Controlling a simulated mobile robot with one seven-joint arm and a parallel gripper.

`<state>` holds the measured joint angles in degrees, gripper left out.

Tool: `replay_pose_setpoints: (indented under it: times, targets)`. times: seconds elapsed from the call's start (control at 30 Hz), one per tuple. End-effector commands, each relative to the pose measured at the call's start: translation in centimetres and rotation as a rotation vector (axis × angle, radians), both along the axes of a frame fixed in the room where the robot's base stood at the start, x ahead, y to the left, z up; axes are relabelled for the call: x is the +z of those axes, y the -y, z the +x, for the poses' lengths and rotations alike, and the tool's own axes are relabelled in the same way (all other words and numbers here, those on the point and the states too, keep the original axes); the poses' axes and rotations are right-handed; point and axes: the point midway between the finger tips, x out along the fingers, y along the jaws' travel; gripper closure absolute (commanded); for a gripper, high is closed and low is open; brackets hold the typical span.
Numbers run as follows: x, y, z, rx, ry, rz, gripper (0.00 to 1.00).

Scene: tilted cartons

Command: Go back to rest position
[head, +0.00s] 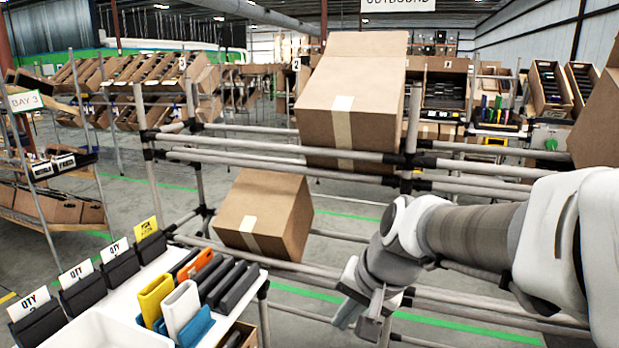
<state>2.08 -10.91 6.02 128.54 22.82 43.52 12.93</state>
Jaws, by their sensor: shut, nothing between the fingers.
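My arm comes in from the right edge in the head view, and my gripper (358,318) hangs at its end, low and right of centre. The gripper points down and is shut with nothing held. It is right of the white table and in front of the pipe rack (250,142). A large carton (352,100) sits tilted on the upper rails, with tape down its front. A smaller carton (263,213) sits tilted on the lower rails, left of my gripper and apart from it.
The white table (95,325) at lower left holds a yellow item (156,298), a white item (181,308), several dark items and QTY cards. Rack rails run behind and beside my forearm. Another carton (598,115) stands at the right edge.

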Motion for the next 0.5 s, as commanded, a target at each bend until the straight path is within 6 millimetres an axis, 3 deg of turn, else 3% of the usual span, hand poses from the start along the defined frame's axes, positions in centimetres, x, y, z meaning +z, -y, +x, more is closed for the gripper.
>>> replay_pose_setpoints:
  times: [0.2, 0.5]
  targets:
    - [2.4, 3.6, -5.8, 0.141, 0.105, -0.183, 1.00]
    - [3.3, 7.7, -11.9, 0.273, 0.191, -0.389, 1.00]
